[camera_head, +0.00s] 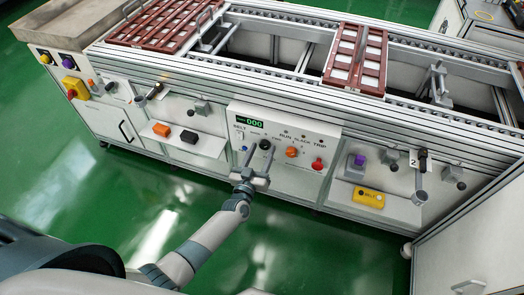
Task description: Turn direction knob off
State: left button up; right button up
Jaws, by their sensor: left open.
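The control panel (300,135) is a white plate on the conveyor's front, with a green display reading 000. A black knob (265,144) sits below the display, and an orange knob (291,152) is to its right. The small labels around them are too blurred to tell which is the direction knob. My left gripper (261,152) is open in front of the panel's left part, its fingers pointing up at the black knob, with nothing seen between them. I cannot tell whether it touches the knob. My right gripper is not in view.
A red knob (318,164) and a blue switch (243,149) share the panel. A left shelf (205,146) holds orange and black blocks; a right shelf (390,205) holds a yellow box (369,197). Brown trays (356,60) lie on the conveyor. Green floor is clear in front.

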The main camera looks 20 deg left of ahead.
pick_arm(q)
jog(key=shift+w, duration=0.3)
jog(key=c, duration=1)
jog(key=shift+c, duration=0.2)
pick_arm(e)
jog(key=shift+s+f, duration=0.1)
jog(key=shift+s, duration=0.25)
